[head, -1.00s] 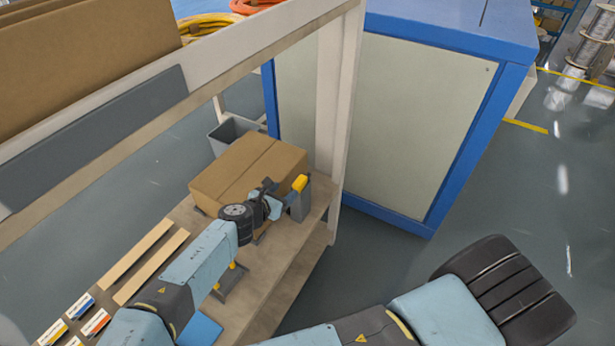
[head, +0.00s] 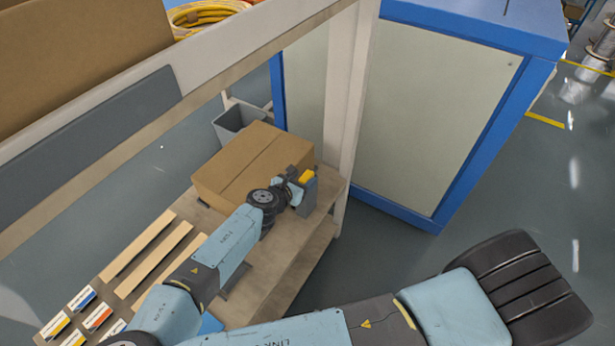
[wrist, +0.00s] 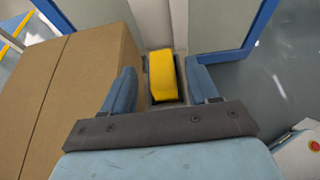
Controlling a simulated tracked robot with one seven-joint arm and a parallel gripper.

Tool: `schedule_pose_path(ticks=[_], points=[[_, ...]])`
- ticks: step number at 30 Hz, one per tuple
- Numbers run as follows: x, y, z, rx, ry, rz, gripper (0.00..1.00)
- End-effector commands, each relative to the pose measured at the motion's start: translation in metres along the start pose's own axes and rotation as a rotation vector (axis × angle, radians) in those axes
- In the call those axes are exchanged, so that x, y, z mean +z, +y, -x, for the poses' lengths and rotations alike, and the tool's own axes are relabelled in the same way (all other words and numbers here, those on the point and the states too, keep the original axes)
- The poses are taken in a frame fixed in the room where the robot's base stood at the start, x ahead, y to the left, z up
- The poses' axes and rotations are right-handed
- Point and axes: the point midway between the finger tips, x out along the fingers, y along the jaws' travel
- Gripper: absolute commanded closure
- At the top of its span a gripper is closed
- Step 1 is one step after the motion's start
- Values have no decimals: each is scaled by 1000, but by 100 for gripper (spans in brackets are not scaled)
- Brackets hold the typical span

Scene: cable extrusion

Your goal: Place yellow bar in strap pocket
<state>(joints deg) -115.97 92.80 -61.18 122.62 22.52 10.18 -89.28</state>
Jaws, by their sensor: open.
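The yellow bar (head: 308,176) stands at the far right end of the wooden bench, in a grey holder (head: 308,197) with its top sticking out. In the wrist view the bar (wrist: 162,76) shows between the two blue fingers of my gripper (wrist: 163,86). The fingers are open, with a gap on each side of the bar. In the head view my gripper (head: 297,181) is right at the bar, and its wrist hides part of the holder. I cannot tell whether the grey holder (wrist: 152,98) is the strap pocket.
A cardboard box (head: 252,165) stands just left of my gripper and close to it. A white post (head: 350,110) rises behind the holder, with a blue-framed cabinet (head: 425,100) beyond. Wooden strips (head: 155,260) and small labelled cards (head: 98,317) lie nearer on the bench.

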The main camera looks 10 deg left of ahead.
Motion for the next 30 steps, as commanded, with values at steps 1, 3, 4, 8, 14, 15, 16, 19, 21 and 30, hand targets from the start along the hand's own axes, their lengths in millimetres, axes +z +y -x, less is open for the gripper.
schedule_pose_path(ticks=[1, 3, 4, 8, 14, 15, 16, 19, 21, 30], points=[[0, -1, -1, -1, 0, 0, 40], [1, -1, -1, -3, 0, -1, 43], [1, -1, -1, -3, 0, -1, 46], [1, -2, -2, -4, 0, -1, 59], [1, -2, -2, -5, 0, -1, 78], [1, -2, -2, -5, 0, -1, 82], [1, -2, -2, -5, 0, -1, 84], [1, -2, -2, -5, 0, -1, 94], [1, -2, -2, -5, 0, -2, 100], [6, -3, -2, -9, 0, -2, 100]])
